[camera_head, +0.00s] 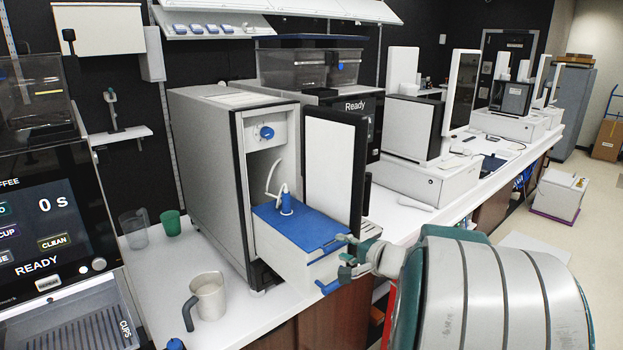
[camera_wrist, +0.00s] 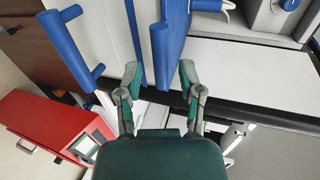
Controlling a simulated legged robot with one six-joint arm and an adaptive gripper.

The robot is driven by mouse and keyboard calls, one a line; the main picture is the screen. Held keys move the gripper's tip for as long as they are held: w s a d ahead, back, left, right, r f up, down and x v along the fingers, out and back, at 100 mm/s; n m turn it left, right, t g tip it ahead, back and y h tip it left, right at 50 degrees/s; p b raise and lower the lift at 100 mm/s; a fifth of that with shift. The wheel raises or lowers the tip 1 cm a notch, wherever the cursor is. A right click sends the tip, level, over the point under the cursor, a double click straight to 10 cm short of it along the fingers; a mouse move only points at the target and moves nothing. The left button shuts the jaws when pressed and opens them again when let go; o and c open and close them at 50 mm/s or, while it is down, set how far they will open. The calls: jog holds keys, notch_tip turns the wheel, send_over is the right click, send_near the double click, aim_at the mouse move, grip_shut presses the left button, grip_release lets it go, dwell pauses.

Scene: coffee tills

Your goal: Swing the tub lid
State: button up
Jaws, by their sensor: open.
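The white tub (camera_head: 307,272) juts out of the open grey cooler like a drawer. Its blue lid (camera_head: 297,228) lies flat over the top, with a white hose and blue fitting (camera_head: 286,202) on it. The lid also shows in the wrist view (camera_wrist: 176,30) as a blue slab with a rounded blue bar (camera_wrist: 160,52) at its edge. My gripper (camera_head: 347,256) is at the tub's front right corner. In the wrist view my gripper (camera_wrist: 158,72) is open, one finger on either side of the bar's near end. I cannot tell whether either finger touches it.
The cooler's door (camera_head: 333,165) stands open just behind the tub. A blue handle (camera_wrist: 70,40) is on the tub front. A metal pitcher (camera_head: 208,296) and a green cup (camera_head: 171,222) stand on the white counter to the left. A red box (camera_wrist: 45,125) shows in the wrist view.

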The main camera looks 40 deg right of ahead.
aim_at(337, 231)
jog(key=shift+x, duration=1.2)
jog(key=shift+d, duration=0.15)
grip_shut()
jog(key=shift+w+r, duration=0.15)
jog(key=shift+r, duration=0.8)
jog(key=shift+w+r, duration=0.1)
jog(key=shift+r, duration=0.85)
jog(key=shift+w+r, duration=0.35)
jog(key=shift+r, duration=0.5)
jog(key=shift+w+r, duration=0.35)
jog(key=shift+r, duration=0.55)
